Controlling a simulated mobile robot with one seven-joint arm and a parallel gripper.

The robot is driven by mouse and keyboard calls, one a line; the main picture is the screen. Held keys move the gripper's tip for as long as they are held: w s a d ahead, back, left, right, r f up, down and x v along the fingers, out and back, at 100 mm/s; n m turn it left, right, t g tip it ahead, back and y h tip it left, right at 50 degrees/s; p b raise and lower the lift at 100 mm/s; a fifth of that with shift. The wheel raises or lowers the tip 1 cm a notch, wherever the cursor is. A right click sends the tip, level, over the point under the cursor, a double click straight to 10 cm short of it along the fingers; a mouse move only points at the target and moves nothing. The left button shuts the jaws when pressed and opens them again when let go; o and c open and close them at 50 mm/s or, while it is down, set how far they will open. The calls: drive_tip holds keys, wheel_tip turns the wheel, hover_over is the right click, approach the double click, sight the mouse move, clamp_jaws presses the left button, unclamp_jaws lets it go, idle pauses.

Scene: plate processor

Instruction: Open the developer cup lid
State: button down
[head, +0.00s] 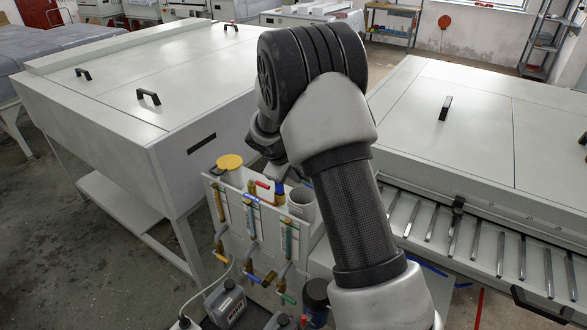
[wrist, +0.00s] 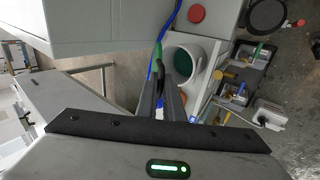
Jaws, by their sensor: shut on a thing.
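An open white cup (wrist: 187,62) with a dark green inside shows in the wrist view, just right of my fingertips. It also shows in the head view (head: 302,203), beside my forearm. My gripper (wrist: 161,78) is shut on a dark curved piece (wrist: 159,67) at the cup's left side. The piece looks like a lid seen edge-on, though its face is hidden and I cannot tell whether it joins the cup. In the head view my arm hides most of the gripper. Another cup (head: 230,162) with a yellow top stands at the left end of the white panel.
The white panel (head: 232,219) carries coloured tubes and valves. A grey canister (head: 225,303) and a black container (head: 315,296) stand in front. A large white cabinet (head: 140,100) is at left, a roller-fed machine (head: 480,150) at right. A red button (wrist: 197,14) lies near the cup.

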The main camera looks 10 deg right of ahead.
drive_tip(key=shift+w+d+r+p, duration=0.55)
drive_tip(key=shift+w+d+r, duration=0.4)
drive_tip(key=shift+d, duration=0.2)
drive_tip(key=shift+w+d+r, duration=0.3)
drive_tip(key=shift+w+d, duration=0.2)
drive_tip(key=shift+d, duration=0.05)
drive_tip(key=shift+w+d+r, duration=0.25)
drive_tip(key=shift+w+d, duration=0.25)
drive_tip(key=c, duration=1.9)
unclamp_jaws()
drive_tip(key=shift+d+f, duration=0.1)
drive_tip(key=shift+f, duration=0.05)
